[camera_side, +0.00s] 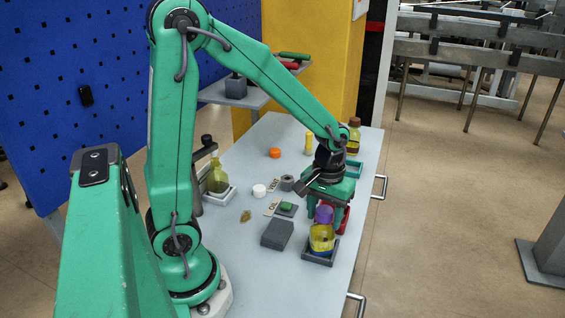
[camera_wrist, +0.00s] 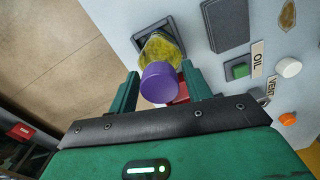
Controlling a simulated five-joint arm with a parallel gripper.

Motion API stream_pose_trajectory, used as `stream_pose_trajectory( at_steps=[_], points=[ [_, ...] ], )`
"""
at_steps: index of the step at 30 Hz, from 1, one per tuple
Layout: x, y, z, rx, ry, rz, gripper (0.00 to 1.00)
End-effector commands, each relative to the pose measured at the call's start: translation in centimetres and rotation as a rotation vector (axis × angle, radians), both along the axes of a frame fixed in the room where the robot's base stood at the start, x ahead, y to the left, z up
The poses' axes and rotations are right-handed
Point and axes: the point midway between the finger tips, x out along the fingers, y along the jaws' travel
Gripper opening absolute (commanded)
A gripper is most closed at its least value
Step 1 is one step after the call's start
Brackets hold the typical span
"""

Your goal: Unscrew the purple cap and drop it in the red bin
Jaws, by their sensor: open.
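The purple cap (camera_side: 323,214) sits on top of a bottle with yellow contents (camera_side: 321,240), which stands upright in a dark square tray at the table's right edge. In the wrist view the purple cap (camera_wrist: 159,83) shows between my green fingers, with the yellow bottle (camera_wrist: 160,47) beyond it. My gripper (camera_wrist: 160,75) is open, one finger on each side of the cap; I cannot tell whether either touches it. In the side view my gripper (camera_side: 326,202) is just above and behind the cap. The red bin (camera_side: 345,217) is behind the bottle, partly hidden by my gripper.
A dark grey block (camera_side: 278,234) lies left of the bottle, with a green button (camera_side: 287,206) behind it. A teal bin (camera_side: 354,168) is behind my gripper.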

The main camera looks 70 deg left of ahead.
Motion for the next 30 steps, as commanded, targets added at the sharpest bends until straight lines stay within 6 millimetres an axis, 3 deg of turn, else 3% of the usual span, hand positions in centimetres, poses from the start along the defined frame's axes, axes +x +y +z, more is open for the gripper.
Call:
stream_pose_trajectory(
  at_steps=[30],
  points=[
    [0.01,-0.01,0.00,0.000,0.000,-0.215,0.49]
  ],
)
